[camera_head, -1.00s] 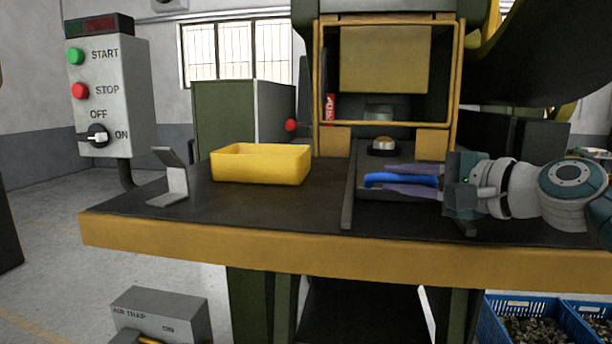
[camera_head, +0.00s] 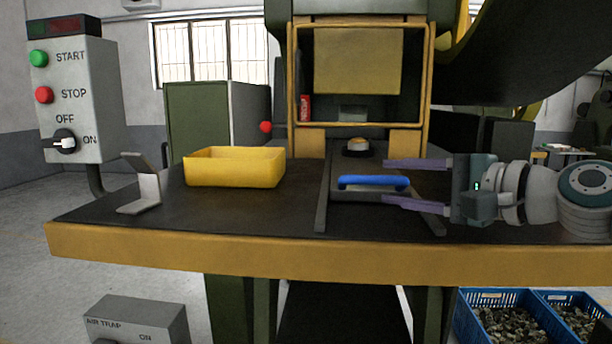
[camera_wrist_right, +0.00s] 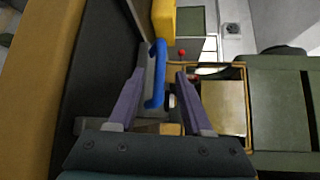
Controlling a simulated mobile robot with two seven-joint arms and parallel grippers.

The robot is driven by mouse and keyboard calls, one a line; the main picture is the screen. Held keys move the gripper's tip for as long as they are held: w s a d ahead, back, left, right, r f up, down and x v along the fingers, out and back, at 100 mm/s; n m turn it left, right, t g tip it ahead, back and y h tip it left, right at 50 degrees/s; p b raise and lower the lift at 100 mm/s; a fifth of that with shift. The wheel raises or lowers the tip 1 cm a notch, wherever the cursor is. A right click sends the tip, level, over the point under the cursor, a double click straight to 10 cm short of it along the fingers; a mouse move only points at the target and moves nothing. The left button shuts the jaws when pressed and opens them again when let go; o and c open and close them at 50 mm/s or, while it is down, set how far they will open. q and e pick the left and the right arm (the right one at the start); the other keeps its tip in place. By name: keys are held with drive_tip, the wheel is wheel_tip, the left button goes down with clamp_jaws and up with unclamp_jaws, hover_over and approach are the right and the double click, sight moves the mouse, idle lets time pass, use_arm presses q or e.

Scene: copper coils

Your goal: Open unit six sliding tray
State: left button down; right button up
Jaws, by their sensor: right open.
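The sliding tray's blue handle (camera_head: 372,183) sits low between two dark rails (camera_head: 323,190) on the press table, in front of the yellow-framed opening. My right gripper (camera_head: 386,182) comes in from the right, open, with one purple finger behind the handle's right end and one in front. In the right wrist view, the handle (camera_wrist_right: 157,78) lies between the spread fingers (camera_wrist_right: 160,76), nearer the left one; contact cannot be told. The tray's own surface is hard to tell from the dark table. My left gripper is not in view.
A yellow bin (camera_head: 235,167) and a bent metal bracket (camera_head: 143,187) stand left on the table (camera_head: 270,205). A domed button (camera_head: 358,147) is behind the handle. A control box (camera_head: 70,90) is far left. Blue crates (camera_head: 500,318) are on the floor at lower right.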

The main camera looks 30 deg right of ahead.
drive_tip(key=v, duration=0.5)
idle(0.5)
